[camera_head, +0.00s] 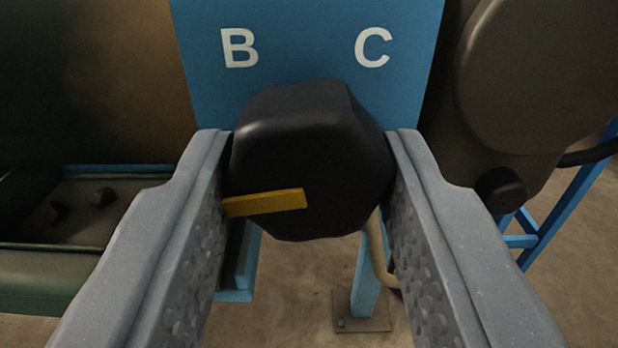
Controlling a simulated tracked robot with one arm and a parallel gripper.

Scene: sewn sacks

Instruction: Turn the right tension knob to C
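The black, many-sided tension knob (310,150) sits in the middle of the view, in front of a blue plate (300,50). A yellow pointer bar (265,202) on its face points left and slightly down. White letters B (239,48) and C (373,47) stand on the plate, above left and above right of the knob. My gripper (310,165) has one grey finger on each side of the knob. Both fingers appear to touch its sides, with no gap showing. Any mark left of the pointer is hidden by the left finger.
A dark green tray (90,210) with a few brown lumps is at the left. A large dark rounded housing (540,80) and a blue frame leg (570,190) are close at the right. A blue post (365,280) stands on the brown floor below.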

